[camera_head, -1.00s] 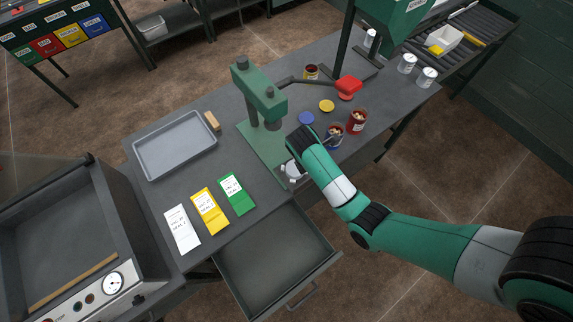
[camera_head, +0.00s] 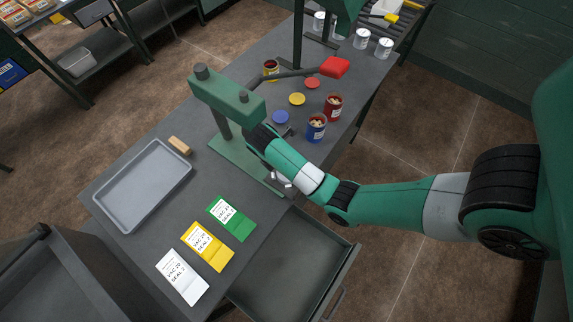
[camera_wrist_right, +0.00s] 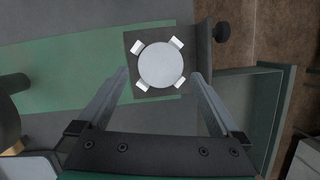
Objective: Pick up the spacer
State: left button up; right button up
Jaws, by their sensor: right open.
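In the right wrist view a round pale grey disc (camera_wrist_right: 161,65) with several white tabs around it lies on a dark square plate (camera_wrist_right: 133,88). It may be the spacer; I cannot tell for sure. My right gripper (camera_wrist_right: 159,76) is open, its two fingers on either side of the disc and apart from it. In the head view my right gripper (camera_head: 281,181) is at the front end of the green press base, partly hidden by my wrist. A small tan block (camera_head: 180,145) lies beside the grey tray. My left gripper is out of view.
The green press (camera_head: 228,98) stands close behind my right wrist. An open drawer (camera_head: 290,265) juts from the table's front. Cans (camera_head: 333,107), coloured lids (camera_head: 297,99), label cards (camera_head: 207,247) and a grey tray (camera_head: 143,185) lie around the table.

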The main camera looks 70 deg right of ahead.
jog(key=shift+f, duration=0.15)
jog(key=x, duration=0.1)
jog(key=b+x, duration=0.1)
jog(key=x, duration=0.1)
jog(key=b+x, duration=0.1)
jog(key=x, duration=0.1)
jog(key=shift+a+f, duration=0.15)
jog(key=shift+a, duration=0.1)
jog(key=shift+c, duration=0.3)
jog(key=c, duration=1.4)
jog(key=shift+o, duration=0.2)
jog(key=shift+w, duration=0.1)
